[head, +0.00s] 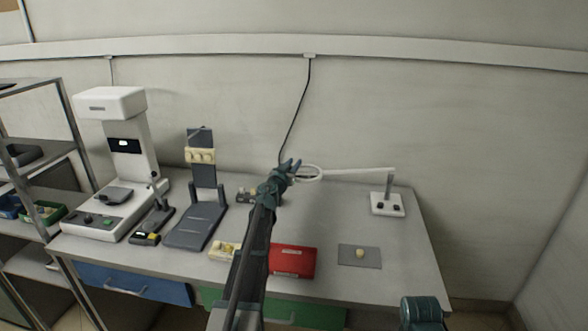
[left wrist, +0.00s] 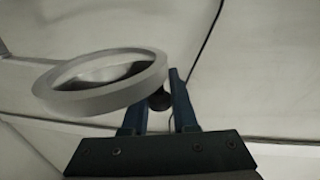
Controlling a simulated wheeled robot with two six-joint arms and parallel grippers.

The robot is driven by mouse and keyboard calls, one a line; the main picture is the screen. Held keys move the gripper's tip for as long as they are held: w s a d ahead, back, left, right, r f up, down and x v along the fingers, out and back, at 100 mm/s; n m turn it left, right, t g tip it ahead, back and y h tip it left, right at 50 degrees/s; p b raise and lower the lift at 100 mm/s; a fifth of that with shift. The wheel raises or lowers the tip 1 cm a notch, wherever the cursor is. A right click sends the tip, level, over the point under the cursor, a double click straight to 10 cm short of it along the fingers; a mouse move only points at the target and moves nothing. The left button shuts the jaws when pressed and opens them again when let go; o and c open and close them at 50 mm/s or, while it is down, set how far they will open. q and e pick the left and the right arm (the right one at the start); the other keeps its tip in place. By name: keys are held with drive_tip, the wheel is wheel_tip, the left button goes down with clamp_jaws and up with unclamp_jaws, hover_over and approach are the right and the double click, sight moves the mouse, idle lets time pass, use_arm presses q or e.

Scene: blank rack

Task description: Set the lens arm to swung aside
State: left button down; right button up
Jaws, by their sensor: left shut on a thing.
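The lens arm (head: 352,171) is a thin white bar that reaches left from a post on a small white base (head: 388,204). It ends in a white lens ring (head: 312,180) over the back middle of the table. My left gripper (head: 292,167) is at the ring's left end. In the left wrist view, the ring (left wrist: 66,105) lies left of and partly in front of the fingers. A small dark knob (left wrist: 160,100) beside the ring sits between the fingers of my left gripper (left wrist: 160,106), which is shut on it. My right gripper is not seen.
A white bench instrument (head: 110,105), a dark stand (head: 195,225) and a black handheld tool (head: 152,222) stand at the left. A red box (head: 293,262) and a grey mat (head: 345,258) lie in front. The table right of the lens base is clear.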

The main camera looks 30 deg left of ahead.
use_arm(q)
drive_tip(key=shift+w+a+h, duration=0.3)
drive_tip(key=shift+w, duration=0.35)
drive_tip(key=c, duration=0.7)
unclamp_jaws()
drive_tip(key=shift+s, duration=0.1)
drive_tip(key=s, duration=1.3)
drive_tip(key=shift+s+d, duration=0.3)
drive_tip(key=shift+d, duration=0.1)
drive_tip(key=shift+r, duration=0.1)
